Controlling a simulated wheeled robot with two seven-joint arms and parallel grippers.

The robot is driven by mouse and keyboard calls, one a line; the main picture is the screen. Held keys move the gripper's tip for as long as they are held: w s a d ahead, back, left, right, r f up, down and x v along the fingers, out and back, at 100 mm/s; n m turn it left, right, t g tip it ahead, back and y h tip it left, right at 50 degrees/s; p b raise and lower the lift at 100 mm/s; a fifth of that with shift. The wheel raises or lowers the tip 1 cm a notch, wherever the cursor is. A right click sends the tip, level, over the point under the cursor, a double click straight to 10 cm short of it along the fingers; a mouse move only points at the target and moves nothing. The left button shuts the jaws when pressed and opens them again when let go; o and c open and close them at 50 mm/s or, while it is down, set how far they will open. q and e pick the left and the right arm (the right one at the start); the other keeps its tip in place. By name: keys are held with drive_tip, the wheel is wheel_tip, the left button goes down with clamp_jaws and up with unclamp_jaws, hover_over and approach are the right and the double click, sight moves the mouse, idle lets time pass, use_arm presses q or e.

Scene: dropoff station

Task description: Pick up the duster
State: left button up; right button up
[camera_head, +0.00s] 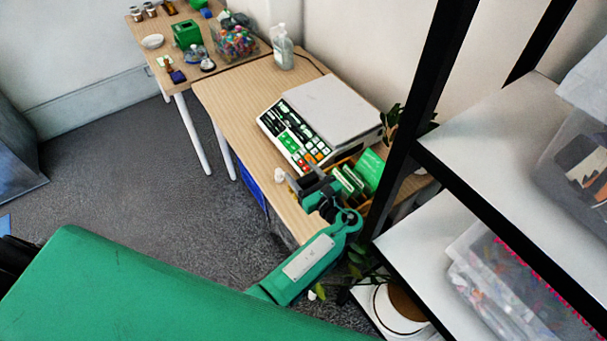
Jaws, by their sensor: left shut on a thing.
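My left gripper (303,184) is at the end of my green arm, over the front right part of the near wooden table. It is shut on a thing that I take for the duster. The held thing is small and dark grey between the fingers, and its outline is hard to tell from them. A small white piece shows just left of the fingertips; I cannot tell whether it belongs to the held thing. My right gripper is not in view.
A scale (322,118) with a green keypad stands behind the gripper on the near table (225,88). Green boxes (368,170) stand right of the gripper. A black-framed shelf (480,130) blocks the right side. A plant pot (397,308) stands low.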

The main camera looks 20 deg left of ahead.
use_arm(q)
wheel_tip(320, 180, up, 7)
drive_tip(key=p, duration=0.5)
drive_tip(key=shift+r+p, duration=0.15)
drive_tip(key=shift+p, duration=0.15)
drive_tip(key=o, duration=0.5)
drive_tip(key=c, duration=0.3)
